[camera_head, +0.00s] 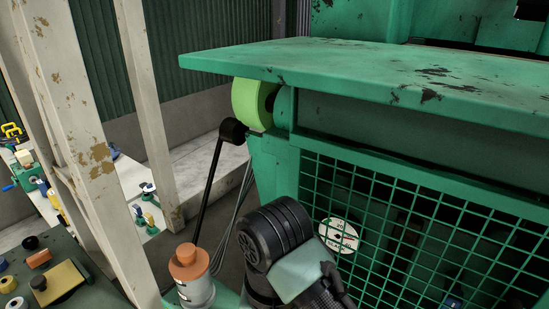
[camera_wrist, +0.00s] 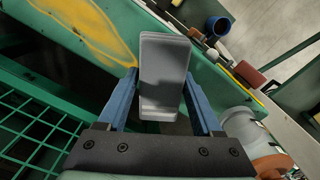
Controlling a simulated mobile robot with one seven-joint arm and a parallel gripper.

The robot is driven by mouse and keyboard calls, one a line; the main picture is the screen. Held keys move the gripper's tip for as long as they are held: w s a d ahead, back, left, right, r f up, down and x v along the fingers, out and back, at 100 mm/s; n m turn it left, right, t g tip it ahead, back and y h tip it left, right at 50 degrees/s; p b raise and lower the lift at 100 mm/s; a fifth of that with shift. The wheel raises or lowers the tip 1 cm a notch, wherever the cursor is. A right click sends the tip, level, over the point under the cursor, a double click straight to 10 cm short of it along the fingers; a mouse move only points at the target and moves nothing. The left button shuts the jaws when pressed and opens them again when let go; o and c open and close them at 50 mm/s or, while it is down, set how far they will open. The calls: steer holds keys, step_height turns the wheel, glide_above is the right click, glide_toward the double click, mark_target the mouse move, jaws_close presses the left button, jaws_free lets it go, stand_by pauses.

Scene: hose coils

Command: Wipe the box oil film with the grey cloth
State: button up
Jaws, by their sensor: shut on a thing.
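The grey cloth (camera_wrist: 165,70) looks like a thick folded grey pad in the wrist view. My gripper (camera_wrist: 160,78) is shut on it, with one blue finger at each side. A yellow-brown oil film (camera_wrist: 88,30) is smeared on a green surface at the upper left of the wrist view. The cloth is to the right of the film in that picture; whether it touches the surface I cannot tell. In the head view my arm reaches in at the bottom middle, and the cloth and film cannot be made out.
A green machine with a flat top (camera_head: 390,68) and a mesh front (camera_head: 400,225) fills the right of the head view. A white cylinder with an orange cap (camera_head: 188,261) stands left of my arm.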

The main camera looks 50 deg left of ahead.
steer(key=shift+f+b, duration=0.45)
steer(key=shift+f, duration=0.2)
stand_by(0.6)
steer(key=shift+w+d, duration=0.25)
steer(key=shift+d, duration=0.65)
steer(key=shift+w+d, duration=0.3)
steer(key=shift+d, duration=0.6)
steer(key=shift+w+d, duration=0.25)
steer(key=shift+d, duration=0.65)
steer(key=shift+w+d, duration=0.25)
steer(key=shift+d, duration=0.65)
steer(key=shift+w+d, duration=0.25)
steer(key=shift+d, duration=0.65)
steer(key=shift+w+d, duration=0.25)
steer(key=shift+d, duration=0.65)
steer(key=shift+w+d+b, duration=0.1)
steer(key=shift+w+d, duration=0.15)
steer(key=shift+d, duration=0.65)
steer(key=shift+w+d+b, duration=0.1)
steer(key=shift+w+d, duration=0.15)
steer(key=shift+d, duration=0.6)
steer(key=shift+w+d+b, duration=0.1)
steer(key=shift+w+d, duration=0.15)
steer(key=shift+d, duration=0.65)
